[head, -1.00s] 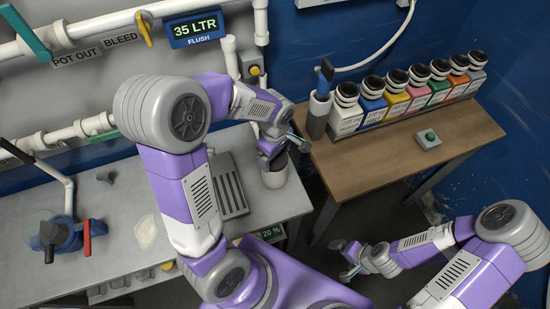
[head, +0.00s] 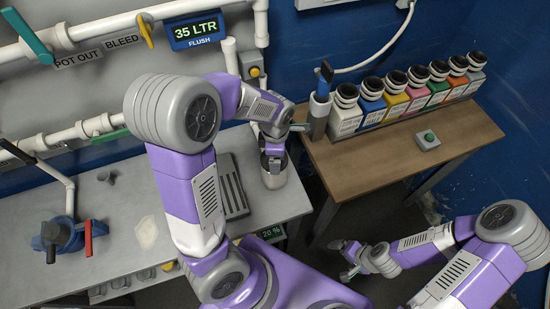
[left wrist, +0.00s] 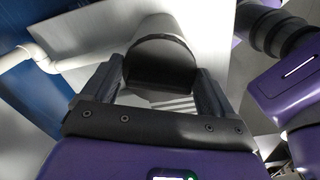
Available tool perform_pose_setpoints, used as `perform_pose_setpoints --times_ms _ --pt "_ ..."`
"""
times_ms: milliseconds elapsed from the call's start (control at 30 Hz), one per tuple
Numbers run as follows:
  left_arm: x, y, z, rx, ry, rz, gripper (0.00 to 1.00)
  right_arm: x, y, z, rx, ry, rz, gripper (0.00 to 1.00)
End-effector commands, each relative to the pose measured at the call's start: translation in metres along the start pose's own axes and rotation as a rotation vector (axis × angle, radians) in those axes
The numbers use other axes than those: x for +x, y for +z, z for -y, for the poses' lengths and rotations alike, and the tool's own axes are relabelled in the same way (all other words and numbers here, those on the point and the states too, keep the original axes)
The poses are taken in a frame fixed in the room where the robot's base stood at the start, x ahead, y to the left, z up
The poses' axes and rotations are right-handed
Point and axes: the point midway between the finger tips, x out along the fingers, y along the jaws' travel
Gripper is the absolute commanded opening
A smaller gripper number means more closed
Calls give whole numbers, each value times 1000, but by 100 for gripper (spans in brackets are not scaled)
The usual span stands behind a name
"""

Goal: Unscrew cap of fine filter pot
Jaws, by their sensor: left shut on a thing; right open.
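A pale, round pot (head: 274,180) stands at the right end of the grey bench. I take it for the fine filter pot. My left gripper (head: 272,155) comes down over its top from above, and the wrist hides part of the top. In the left wrist view, the fingers are shut on both sides of a dark round cap (left wrist: 160,68), with the pot's grey body (left wrist: 160,28) beyond it. I cannot tell whether the cap is loose from the pot. My right gripper (head: 347,259) is open and empty, low in front of the wooden table.
A ribbed grey tray (head: 232,190) lies left of the pot. A blue device (head: 62,236) with a red handle is at the bench's far left. Several coloured bottles (head: 397,100) and a green button box (head: 427,141) stand on the wooden table (head: 380,155).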

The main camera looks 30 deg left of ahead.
Motion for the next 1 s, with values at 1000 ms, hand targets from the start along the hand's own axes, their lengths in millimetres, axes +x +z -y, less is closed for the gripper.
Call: perform_pose_setpoints --times_ms 1000 --pt "-4 -2 -2 -755 0 -5 50 -54 2 20 0 0 0 98"
